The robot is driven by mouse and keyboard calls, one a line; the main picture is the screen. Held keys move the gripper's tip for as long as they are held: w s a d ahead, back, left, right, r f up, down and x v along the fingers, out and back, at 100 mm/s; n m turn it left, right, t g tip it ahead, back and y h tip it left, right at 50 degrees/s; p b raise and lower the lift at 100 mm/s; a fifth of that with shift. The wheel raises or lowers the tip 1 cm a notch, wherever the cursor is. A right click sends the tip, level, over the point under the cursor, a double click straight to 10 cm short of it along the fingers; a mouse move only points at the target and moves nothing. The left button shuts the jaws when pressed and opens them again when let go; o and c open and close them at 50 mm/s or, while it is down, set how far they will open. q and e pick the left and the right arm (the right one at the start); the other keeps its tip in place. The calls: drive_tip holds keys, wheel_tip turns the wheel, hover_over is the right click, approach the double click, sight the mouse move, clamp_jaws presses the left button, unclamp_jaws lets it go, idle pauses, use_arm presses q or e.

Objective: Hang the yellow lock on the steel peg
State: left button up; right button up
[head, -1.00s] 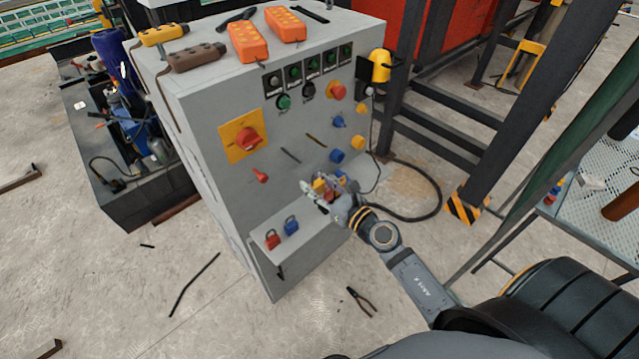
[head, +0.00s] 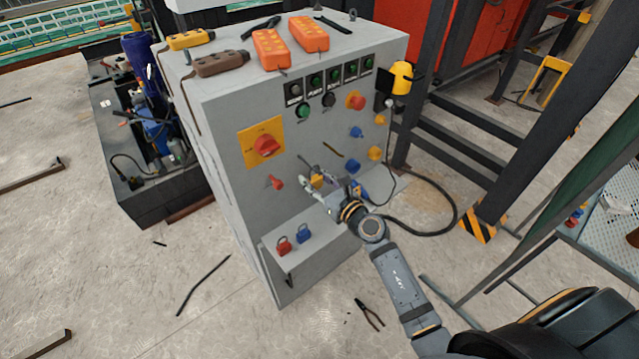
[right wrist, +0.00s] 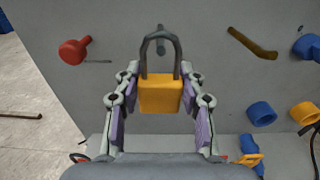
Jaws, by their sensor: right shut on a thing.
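The yellow lock (right wrist: 160,95) is upright between the fingers of my right gripper (right wrist: 160,103), with its grey shackle upward. My right gripper (head: 318,184) is shut on the lock in front of the grey cabinet face; the lock (head: 317,180) shows small and partly hidden in the head view. The steel peg (right wrist: 160,38) shows behind the shackle's top in the right wrist view, lined up with its loop. I cannot tell whether the peg passes through the shackle or how far apart they are. My left gripper is not in view.
A brown peg (right wrist: 252,42) and a red peg (right wrist: 75,50) stick out on either side. The cabinet's ledge (head: 275,263) below carries a red lock (head: 284,246) and a blue lock (head: 303,234). A black cable (head: 430,232) loops at the right.

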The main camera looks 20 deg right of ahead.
drive_tip(key=shift+x, duration=0.9)
drive_tip(key=shift+f, duration=0.2)
drive_tip(key=o, duration=1.3)
drive_tip(key=shift+c, duration=0.2)
drive_tip(key=v, duration=1.2)
